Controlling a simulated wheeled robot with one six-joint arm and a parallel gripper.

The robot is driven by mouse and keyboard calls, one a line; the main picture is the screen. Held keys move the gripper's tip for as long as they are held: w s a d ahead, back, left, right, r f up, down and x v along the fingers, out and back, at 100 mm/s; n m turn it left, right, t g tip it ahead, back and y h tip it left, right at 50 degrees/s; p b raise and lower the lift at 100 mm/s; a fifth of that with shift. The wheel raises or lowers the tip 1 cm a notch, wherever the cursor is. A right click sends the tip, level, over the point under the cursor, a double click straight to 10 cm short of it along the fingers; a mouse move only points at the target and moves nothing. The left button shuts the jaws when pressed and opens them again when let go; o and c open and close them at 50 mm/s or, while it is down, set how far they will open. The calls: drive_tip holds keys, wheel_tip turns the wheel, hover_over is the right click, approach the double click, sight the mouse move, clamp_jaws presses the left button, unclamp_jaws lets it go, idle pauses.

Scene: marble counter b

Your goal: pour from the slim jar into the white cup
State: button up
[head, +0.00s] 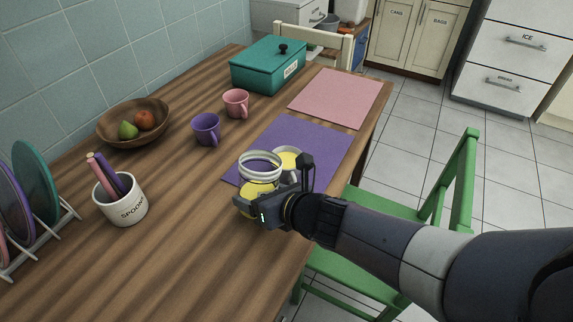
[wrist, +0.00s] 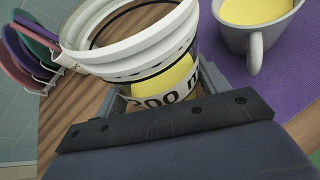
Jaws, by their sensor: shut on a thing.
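The slim jar (head: 260,168) is clear with a white ringed rim and yellow contents low inside. My gripper (head: 268,203) is shut around its lower body. The jar looks roughly upright in the head view. In the wrist view the jar (wrist: 128,40) fills the upper left, with "200 m" lettering partly hidden by my gripper (wrist: 165,92). The white cup (head: 291,166) stands just behind and right of the jar, on the purple mat, partly hidden by the jar and gripper. In the wrist view the cup (wrist: 232,37) shows its handle and yellow contents inside.
A purple mug (head: 206,130), a pink mug (head: 236,103) and a fruit bowl (head: 112,126) stand left of the purple mat (head: 315,140). A spoon crock (head: 122,203) and plate rack (head: 45,235) are farther left. A teal box (head: 262,70) and pink mat (head: 340,95) lie beyond.

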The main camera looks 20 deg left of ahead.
drive_tip(key=shift+s+a+f+n+t+b, duration=0.1)
drive_tip(key=shift+s+f+n+t+b, duration=0.25)
drive_tip(key=shift+b, duration=1.6)
drive_tip(key=shift+f+n+t+b, duration=0.15)
drive_tip(key=shift+n+t+b, duration=0.3)
drive_tip(key=shift+b, duration=1.5)
drive_tip(key=shift+r+b, duration=0.15)
drive_tip(key=shift+b, duration=0.35)
